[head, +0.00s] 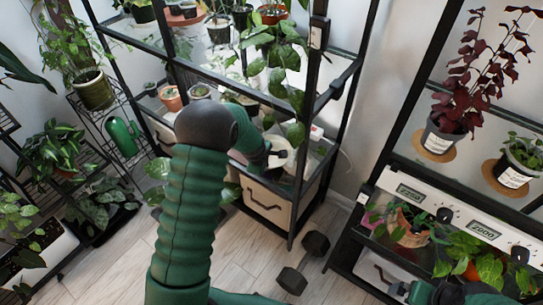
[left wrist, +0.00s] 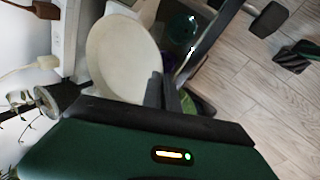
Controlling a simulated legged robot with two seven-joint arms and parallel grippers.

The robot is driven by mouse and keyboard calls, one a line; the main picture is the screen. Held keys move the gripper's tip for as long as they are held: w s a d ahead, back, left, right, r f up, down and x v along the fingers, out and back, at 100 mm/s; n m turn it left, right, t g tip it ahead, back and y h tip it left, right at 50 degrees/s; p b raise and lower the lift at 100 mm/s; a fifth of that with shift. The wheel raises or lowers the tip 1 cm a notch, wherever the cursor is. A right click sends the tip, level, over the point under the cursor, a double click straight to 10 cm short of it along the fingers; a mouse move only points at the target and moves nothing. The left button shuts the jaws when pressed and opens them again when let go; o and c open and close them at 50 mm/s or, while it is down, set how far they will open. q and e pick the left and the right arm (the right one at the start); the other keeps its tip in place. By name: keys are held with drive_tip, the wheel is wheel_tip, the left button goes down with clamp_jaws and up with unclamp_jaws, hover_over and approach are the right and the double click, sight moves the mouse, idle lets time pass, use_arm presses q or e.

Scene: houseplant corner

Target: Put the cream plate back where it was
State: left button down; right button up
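The cream plate (head: 280,152) shows at the tip of my left gripper (head: 279,160), by the lower shelf of the middle rack. In the left wrist view the plate (left wrist: 122,55) is a large pale tilted oval. The dark fingers of my left gripper (left wrist: 165,92) are close together at the plate's lower right edge and appear shut on its rim. My gripper body hides the plate's lower part. My right gripper (head: 400,289) is at the bottom right of the head view, in front of the right shelf; its finger opening is unclear.
The middle rack (head: 308,140) has black posts and several potted plants. A fabric bin (head: 268,203) sits low in it. A black dumbbell (head: 303,264) lies on the floor. The right shelf (head: 450,222) carries plants and displays. A green bottle (head: 121,137) stands at left.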

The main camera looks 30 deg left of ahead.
use_arm(q)
drive_tip(key=w, duration=0.2)
drive_tip(key=w+a, duration=0.1)
drive_tip(key=w, duration=0.1)
drive_tip(key=w+a+b, duration=0.1)
drive_tip(key=w, duration=0.2)
drive_tip(key=shift+a+f, duration=0.15)
drive_tip(key=shift+f, duration=0.15)
wheel_tip(320, 180, down, 3)
drive_tip(key=shift+w+f+b, duration=0.1)
drive_tip(key=shift+f+b, duration=0.05)
drive_tip(key=shift+b, duration=0.9)
drive_tip(key=c, duration=1.6)
unclamp_jaws()
drive_tip(key=shift+c, duration=0.2)
drive_tip(key=p+v, duration=0.4)
drive_tip(key=v, duration=0.8)
drive_tip(key=s+d+r+m, duration=0.1)
drive_tip(key=s+d+m, duration=0.4)
drive_tip(key=s, duration=0.3)
drive_tip(key=s+d+r+m+g, duration=0.1)
drive_tip(key=s+d+m, duration=0.5)
drive_tip(key=s+m, duration=0.2)
drive_tip(key=s+d+r+m+g+h, duration=0.1)
drive_tip(key=s+d+m, duration=0.4)
drive_tip(key=s+m, duration=0.2)
drive_tip(key=shift+s+r, duration=0.4)
drive_tip(key=shift+s, duration=0.6)
